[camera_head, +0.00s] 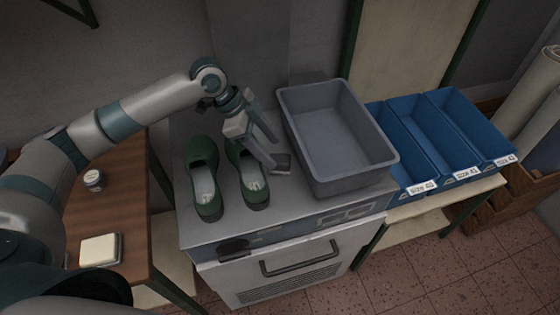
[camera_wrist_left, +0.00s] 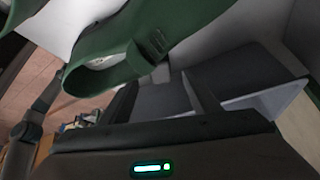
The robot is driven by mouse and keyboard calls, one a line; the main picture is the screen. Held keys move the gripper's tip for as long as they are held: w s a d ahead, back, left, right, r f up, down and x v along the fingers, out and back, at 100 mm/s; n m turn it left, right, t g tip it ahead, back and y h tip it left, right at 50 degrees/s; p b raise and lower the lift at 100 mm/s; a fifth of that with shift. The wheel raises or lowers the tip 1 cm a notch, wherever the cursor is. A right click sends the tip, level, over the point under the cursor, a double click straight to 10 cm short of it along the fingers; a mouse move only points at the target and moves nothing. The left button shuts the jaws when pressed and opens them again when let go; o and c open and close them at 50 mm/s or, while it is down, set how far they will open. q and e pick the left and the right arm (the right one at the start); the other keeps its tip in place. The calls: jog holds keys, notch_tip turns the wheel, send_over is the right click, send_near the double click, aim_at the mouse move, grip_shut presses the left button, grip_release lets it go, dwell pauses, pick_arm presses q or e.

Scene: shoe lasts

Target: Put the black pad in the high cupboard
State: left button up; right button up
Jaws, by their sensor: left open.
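My left gripper (camera_head: 268,152) is open, pointing down over the grey worktop between the green shoes and the grey bin. A small dark flat patch (camera_head: 281,163) shows at its fingertips. I cannot tell whether this is the black pad or part of a finger. In the left wrist view, a green shoe (camera_wrist_left: 105,72) is close to the camera, and dark flat shapes (camera_wrist_left: 240,72) show beyond the wrist housing; I cannot tell a pad among them. No high cupboard can be made out in either view. My right gripper is not in view.
Two green shoes (camera_head: 204,178) stand left of my gripper. A deep grey bin (camera_head: 345,178) stands close on its right, with blue size-labelled bins (camera_head: 402,150) beyond. A wooden table (camera_head: 130,205) at left holds a small jar (camera_head: 94,180) and a cream block (camera_head: 100,250).

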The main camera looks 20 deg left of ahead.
aim_at(279, 158)
pick_arm(q)
jog(key=shift+p+x, duration=0.8)
jog(key=shift+x, duration=2.1)
jog(key=c, duration=1.3)
jog(key=shift+o, duration=0.2)
jog(key=shift+r, duration=0.15)
